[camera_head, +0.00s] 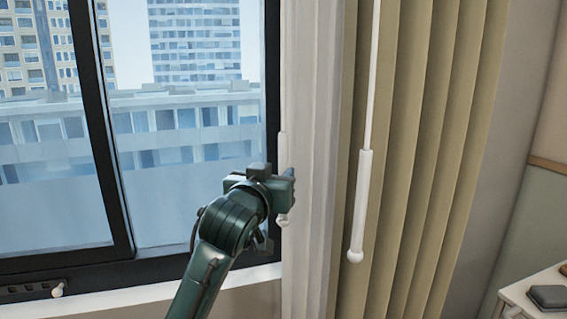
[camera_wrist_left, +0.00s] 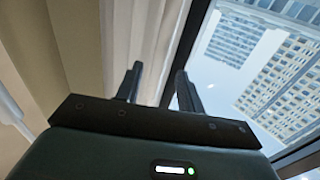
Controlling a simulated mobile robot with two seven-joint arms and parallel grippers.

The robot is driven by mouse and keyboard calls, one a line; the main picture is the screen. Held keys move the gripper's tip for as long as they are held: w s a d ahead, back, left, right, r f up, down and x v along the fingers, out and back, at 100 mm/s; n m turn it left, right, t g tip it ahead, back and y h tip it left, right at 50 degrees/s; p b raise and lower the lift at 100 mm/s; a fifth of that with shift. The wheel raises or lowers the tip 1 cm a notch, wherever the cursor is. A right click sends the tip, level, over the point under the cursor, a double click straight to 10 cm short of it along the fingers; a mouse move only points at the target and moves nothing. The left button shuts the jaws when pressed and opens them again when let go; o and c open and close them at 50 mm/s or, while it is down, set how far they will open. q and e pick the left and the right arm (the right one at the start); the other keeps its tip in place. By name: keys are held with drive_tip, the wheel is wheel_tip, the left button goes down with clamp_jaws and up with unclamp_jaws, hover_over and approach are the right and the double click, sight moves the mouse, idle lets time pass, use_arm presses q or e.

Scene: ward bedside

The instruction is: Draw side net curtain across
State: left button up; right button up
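The white net curtain (camera_head: 312,130) hangs bunched in narrow folds at the right side of the window; it also shows in the left wrist view (camera_wrist_left: 150,35). A thin white wand (camera_head: 283,150) hangs along its left edge, its handle partly hidden behind my left gripper (camera_head: 288,187). In the left wrist view the two dark fingers (camera_wrist_left: 158,88) stand apart, with nothing clearly held between them. The gripper is at the curtain's left edge, overlapping the wand in the head view; I cannot tell whether they touch. My right gripper is out of view.
A beige heavy curtain (camera_head: 432,150) hangs to the right, with a second white wand (camera_head: 361,200) in front. The dark-framed window (camera_head: 112,160) and pale sill (camera_head: 150,289) lie left. A bedside table (camera_head: 517,293) with a dark item (camera_head: 549,296) stands lower right.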

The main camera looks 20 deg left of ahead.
sight(282, 167)
use_arm(q)
drive_tip(key=w, duration=0.5)
drive_tip(key=shift+w+p, duration=0.35)
drive_tip(key=shift+p, duration=0.05)
clamp_jaws()
